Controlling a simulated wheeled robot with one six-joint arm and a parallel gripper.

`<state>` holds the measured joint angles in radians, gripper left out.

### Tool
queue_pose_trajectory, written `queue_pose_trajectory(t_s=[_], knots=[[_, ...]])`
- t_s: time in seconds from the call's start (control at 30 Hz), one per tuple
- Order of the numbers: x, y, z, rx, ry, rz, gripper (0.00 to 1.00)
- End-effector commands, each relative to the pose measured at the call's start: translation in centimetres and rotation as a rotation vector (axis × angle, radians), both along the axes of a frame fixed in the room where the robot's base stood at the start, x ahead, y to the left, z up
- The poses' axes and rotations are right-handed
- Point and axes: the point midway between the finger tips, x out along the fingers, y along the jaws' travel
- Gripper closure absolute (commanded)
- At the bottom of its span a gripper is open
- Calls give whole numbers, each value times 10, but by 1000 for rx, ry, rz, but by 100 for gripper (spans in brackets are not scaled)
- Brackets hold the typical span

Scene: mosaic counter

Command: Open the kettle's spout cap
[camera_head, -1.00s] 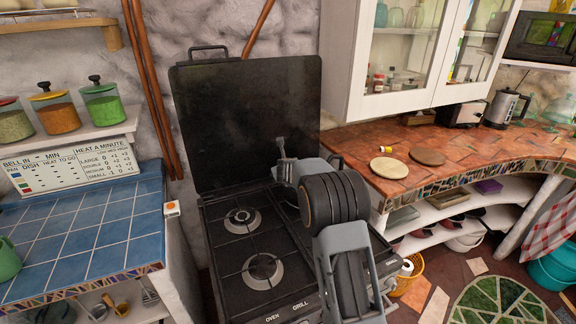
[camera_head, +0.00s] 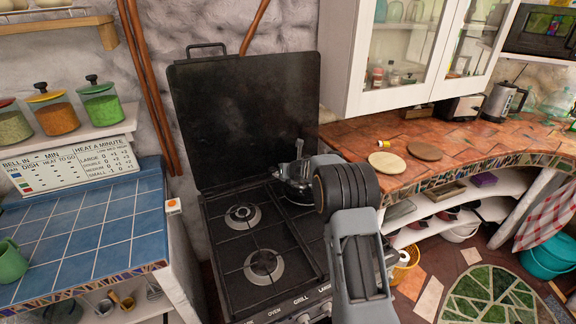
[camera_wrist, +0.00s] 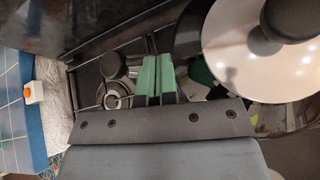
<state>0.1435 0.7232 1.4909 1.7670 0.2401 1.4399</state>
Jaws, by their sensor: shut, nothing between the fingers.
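In the wrist view, the kettle (camera_wrist: 232,58) fills the upper right, with a shiny pale round top and a black knob. A dark curved part borders its left side. My gripper (camera_wrist: 158,76) has two green fingers, close together, with nothing between them, just left of the kettle top. I cannot tell whether they touch the kettle. In the head view, a shiny part of the kettle (camera_head: 288,180) shows at the back right of the stove, mostly behind my arm, which also hides the fingertips. I cannot make out the spout cap in either view.
The black stove (camera_head: 250,240) has bare burners on its left half, with its raised dark lid (camera_head: 245,110) behind. A blue tiled counter (camera_head: 85,225) stands left. The terracotta counter (camera_head: 440,145) at right holds two round boards, a toaster and a metal jug (camera_head: 503,101).

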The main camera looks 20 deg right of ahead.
Motion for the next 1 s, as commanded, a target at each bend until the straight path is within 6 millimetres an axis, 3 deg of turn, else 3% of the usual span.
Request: queue_pose_trajectory(t_s=[1.0], knots=[[0,17,7,-1,0,3,100]])
